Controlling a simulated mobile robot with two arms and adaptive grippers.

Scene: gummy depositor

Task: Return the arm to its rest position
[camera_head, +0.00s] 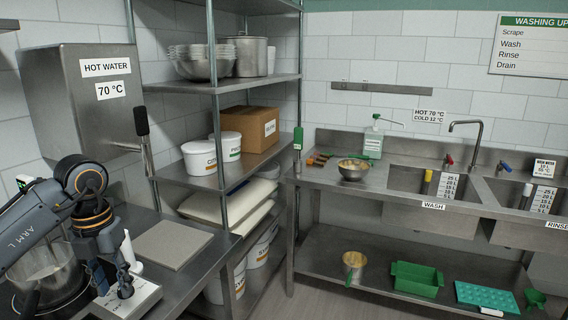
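My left arm (38,238), marked "ARM L", comes in from the left edge and bends at a dark, rounded joint. Its gripper (122,284) points down at the lower left, low over a pale flat device on the near counter. The fingers are small and dark there, and I cannot tell whether they are open or shut or whether they touch the device. I see nothing clearly held. Part of a metal pot (48,272) shows behind the arm, which hides much of it. My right gripper is not in view.
A grey square board (161,246) lies on the counter right of the gripper. A hot water boiler (95,100) with a black-handled lever stands behind. Shelves (245,82) with tubs and a box rise beyond. The sink bench (375,185) is at right, with open floor before it.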

